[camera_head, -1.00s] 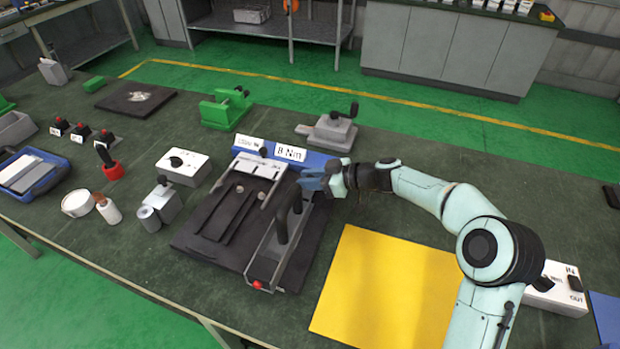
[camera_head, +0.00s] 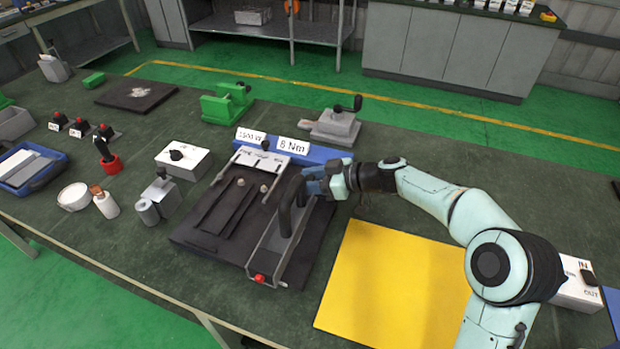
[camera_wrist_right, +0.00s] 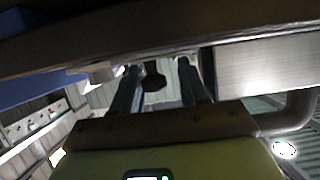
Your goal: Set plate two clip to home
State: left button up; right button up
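A fixture with a black base (camera_head: 195,238) stands mid-bench. A white labelled bar (camera_head: 282,158) crosses its far end, with a small dark knob (camera_head: 265,144) on top. I cannot read the label well enough to tell which part is the plate two clip. A grey metal channel (camera_head: 262,262) with a dark looped handle (camera_head: 286,220) and a red end knob (camera_head: 259,278) runs along its right side. My right gripper (camera_head: 308,184) is at the channel's far end. In the right wrist view its fingers (camera_wrist_right: 158,84) are apart, with a dark knob (camera_wrist_right: 153,80) showing between them; whether they touch it is unclear. My left gripper is not in view.
A blue block with an "8 Nm" label (camera_head: 293,146) stands behind the fixture. A grey vise (camera_head: 335,126) and a green vise (camera_head: 227,103) are farther back. A white switch box (camera_head: 183,159) is left; a flat yellow mat (camera_head: 390,285) lies right.

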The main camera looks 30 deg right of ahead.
jog(key=shift+d+r, duration=0.1)
jog(key=shift+s+d+r, duration=0.1)
jog(key=shift+s+d, duration=0.1)
jog(key=shift+s, duration=0.05)
jog(key=v, duration=1.2)
jog(key=shift+s, duration=0.25)
jog(key=shift+d+r, duration=0.1)
